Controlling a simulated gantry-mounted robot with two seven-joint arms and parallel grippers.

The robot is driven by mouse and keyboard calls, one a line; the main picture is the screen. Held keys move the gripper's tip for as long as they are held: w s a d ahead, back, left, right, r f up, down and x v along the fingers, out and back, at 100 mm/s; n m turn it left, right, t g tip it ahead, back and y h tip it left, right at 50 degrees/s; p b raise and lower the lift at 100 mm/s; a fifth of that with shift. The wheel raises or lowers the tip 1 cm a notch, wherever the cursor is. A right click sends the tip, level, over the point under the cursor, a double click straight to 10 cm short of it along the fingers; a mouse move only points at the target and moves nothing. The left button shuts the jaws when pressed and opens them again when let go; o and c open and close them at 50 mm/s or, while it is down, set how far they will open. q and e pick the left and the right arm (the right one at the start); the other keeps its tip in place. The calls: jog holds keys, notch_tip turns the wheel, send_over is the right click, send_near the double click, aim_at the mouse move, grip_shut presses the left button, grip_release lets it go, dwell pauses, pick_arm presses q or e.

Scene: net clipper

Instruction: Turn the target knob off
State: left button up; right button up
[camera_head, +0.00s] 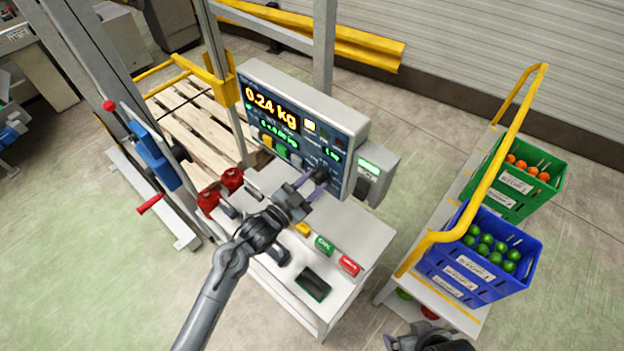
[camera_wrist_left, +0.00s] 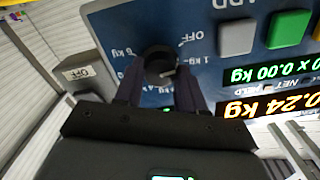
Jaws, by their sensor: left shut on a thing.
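A dark round knob (camera_head: 320,173) sits low on the blue face of the weighing display (camera_head: 352,128). In the left wrist view the knob (camera_wrist_left: 160,62) is between the two dark fingers of my left gripper (camera_head: 311,184), which is shut on it. The fingers hide its sides. My right gripper (camera_head: 425,340) is at the bottom edge, partly cut off.
Below the display is a white bench (camera_head: 345,245) with green and red buttons and a dark pad. Red handles (camera_head: 218,192) stand at its left. A cart with a blue crate (camera_head: 525,258) and a green crate (camera_head: 550,190) is at the right. The display reads 0.24 kg.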

pick_arm(q)
jog(key=n+p, duration=0.1)
jog(key=n, duration=0.2)
jog(key=shift+r, duration=0.1)
jog(key=shift+n+p, duration=0.4)
jog(key=shift+n, duration=0.4)
jog(key=o, duration=1)
jog(key=shift+o, duration=0.2)
jog(key=shift+s+a+f, duration=0.2)
jog(key=shift+s+a, duration=0.15)
jog(key=shift+s, duration=0.05)
jog(key=b+v, duration=0.2)
jog(key=v, duration=0.7)
jog(key=shift+s+a, duration=0.25)
jog(key=shift+s, duration=0.05)
